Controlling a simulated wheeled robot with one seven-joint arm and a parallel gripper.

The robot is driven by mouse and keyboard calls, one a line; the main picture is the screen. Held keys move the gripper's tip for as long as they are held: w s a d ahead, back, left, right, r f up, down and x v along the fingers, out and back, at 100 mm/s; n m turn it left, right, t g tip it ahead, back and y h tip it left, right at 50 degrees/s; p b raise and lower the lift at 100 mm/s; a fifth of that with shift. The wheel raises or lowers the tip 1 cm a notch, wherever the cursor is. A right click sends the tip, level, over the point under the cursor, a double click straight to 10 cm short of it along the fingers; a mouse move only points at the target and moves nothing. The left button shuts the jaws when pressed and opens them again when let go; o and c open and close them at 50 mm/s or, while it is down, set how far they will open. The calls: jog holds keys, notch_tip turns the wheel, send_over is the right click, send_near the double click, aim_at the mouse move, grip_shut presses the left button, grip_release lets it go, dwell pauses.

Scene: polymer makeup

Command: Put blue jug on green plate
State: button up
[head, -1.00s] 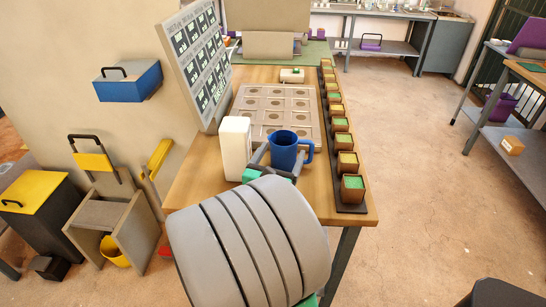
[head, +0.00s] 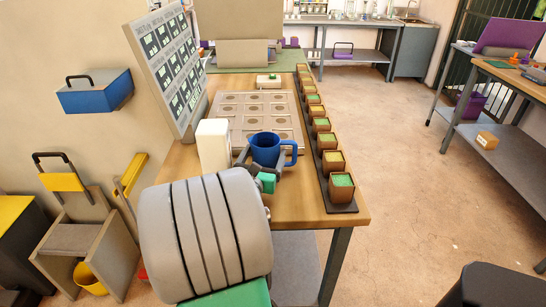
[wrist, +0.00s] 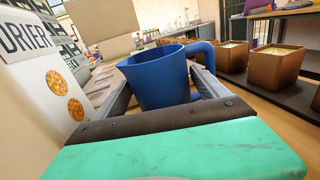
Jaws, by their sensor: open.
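The blue jug (head: 265,148) stands upright near the front of the wooden table, its handle to the right. It also shows in the wrist view (wrist: 160,78), where it is between the two grey fingers. My gripper (head: 261,164) is open around the lower part of the jug, with a finger on each side. I cannot tell whether either finger touches it. No plate is clearly recognisable. A green surface (head: 290,62) lies at the table's far end, but I cannot tell whether it is the green plate.
A white box (head: 213,146) stands just left of the jug. Behind it is a light tray with round recesses (head: 230,110). A row of brown pots on a dark strip (head: 342,204) lines the table's right edge. A tall label board (head: 170,70) rises at left.

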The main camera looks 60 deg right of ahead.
jog(key=shift+c, duration=0.5)
jog(key=c, duration=1.2)
